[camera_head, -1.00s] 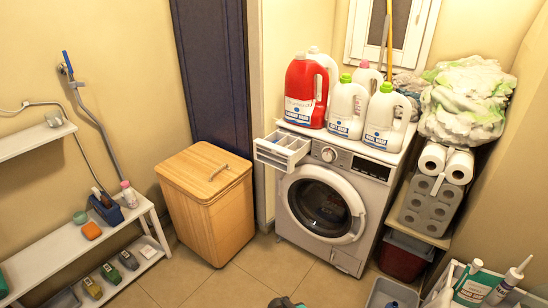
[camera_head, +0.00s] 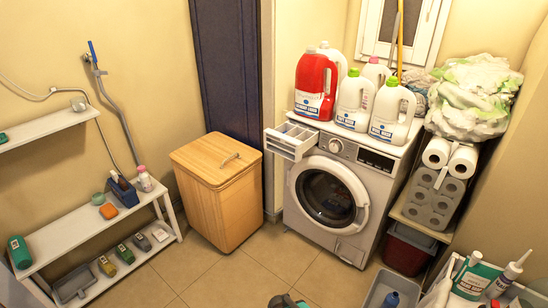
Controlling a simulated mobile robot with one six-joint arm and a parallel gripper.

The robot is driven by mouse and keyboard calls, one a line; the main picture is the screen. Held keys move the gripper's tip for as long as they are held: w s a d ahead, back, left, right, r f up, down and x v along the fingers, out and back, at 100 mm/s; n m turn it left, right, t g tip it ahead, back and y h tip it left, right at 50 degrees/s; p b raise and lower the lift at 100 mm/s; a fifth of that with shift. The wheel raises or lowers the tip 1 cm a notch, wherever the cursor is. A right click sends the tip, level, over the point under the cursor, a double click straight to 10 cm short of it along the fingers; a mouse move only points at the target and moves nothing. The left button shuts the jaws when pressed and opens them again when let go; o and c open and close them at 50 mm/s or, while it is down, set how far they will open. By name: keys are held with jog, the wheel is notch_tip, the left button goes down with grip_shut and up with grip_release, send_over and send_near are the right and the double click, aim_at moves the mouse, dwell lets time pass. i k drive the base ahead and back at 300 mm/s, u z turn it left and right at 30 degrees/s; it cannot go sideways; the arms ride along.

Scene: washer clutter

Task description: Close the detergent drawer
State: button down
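The detergent drawer (camera_head: 291,142) is a white compartmented tray at the upper left of the washer front. It is pulled out, and its open top shows. The washer (camera_head: 358,167) is white and grey, with a dial (camera_head: 336,146) just right of the drawer and a round door that looks closed. No gripper fingers can be made out. A dark rounded piece is cut off by the bottom edge near the middle; I cannot tell what it is. Nothing touches the drawer.
A wooden hamper (camera_head: 218,190) stands left of the washer, close to the drawer side. Several detergent jugs, including a red one (camera_head: 314,85), stand on top. The tiled floor (camera_head: 250,265) in front is clear. A low white shelf (camera_head: 75,232) lines the left wall; a shelf unit stands right.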

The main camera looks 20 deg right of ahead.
aim_at(290, 139)
jog(key=u, duration=0.4)
jog(key=k, duration=1.15)
jog(key=u, duration=0.05)
jog(key=i, duration=1.15)
jog(key=u, duration=0.45)
jog(key=i, duration=0.85)
jog(key=u, duration=0.65)
